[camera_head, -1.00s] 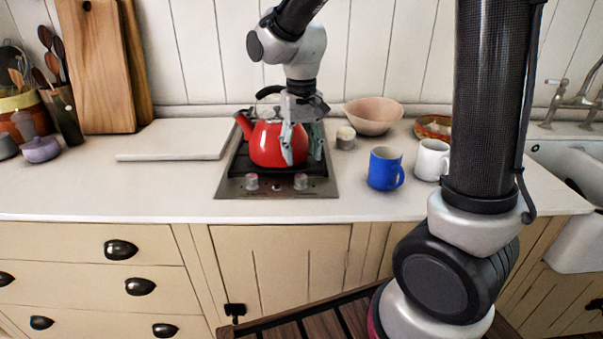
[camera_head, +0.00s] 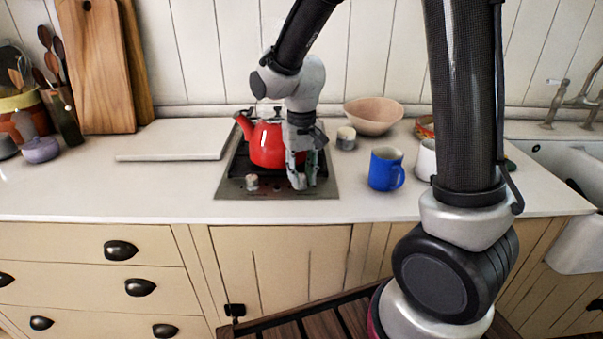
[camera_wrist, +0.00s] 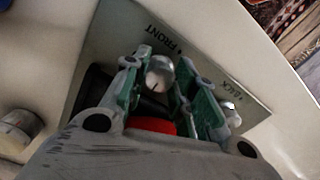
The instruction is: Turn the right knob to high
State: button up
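The hob (camera_head: 232,187) is set into the counter with two silver knobs on its front strip. My gripper (camera_head: 300,187) points down over the right knob and hides it in the head view. In the wrist view the right knob (camera_wrist: 158,73), beside the word FRONT, shows between the fingertips of my gripper (camera_wrist: 163,65). The fingers are apart, with gaps visible at the knob; I cannot tell whether either touches it. The left knob (camera_head: 251,182) is clear of the gripper; it also shows in the wrist view (camera_wrist: 230,112), beside the word BACK.
A red kettle (camera_head: 264,145) stands on the hob just behind my gripper. A blue mug (camera_head: 384,169), a small canister (camera_head: 346,138) and a pink bowl (camera_head: 373,116) stand to the right. A white board (camera_head: 175,139) lies to the left. The counter's front edge is clear.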

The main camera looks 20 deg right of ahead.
jog(key=shift+n, duration=0.4)
jog(key=n, duration=0.3)
jog(key=shift+n, duration=0.4)
jog(key=n, duration=0.4)
jog(key=shift+d, duration=0.1)
jog(key=n, duration=0.4)
jog(key=shift+w+n, duration=0.1)
jog(key=shift+n, duration=0.3)
jog(key=n, duration=0.4)
jog(key=shift+w, duration=0.1)
jog(key=shift+n, duration=0.3)
jog(key=o, duration=1)
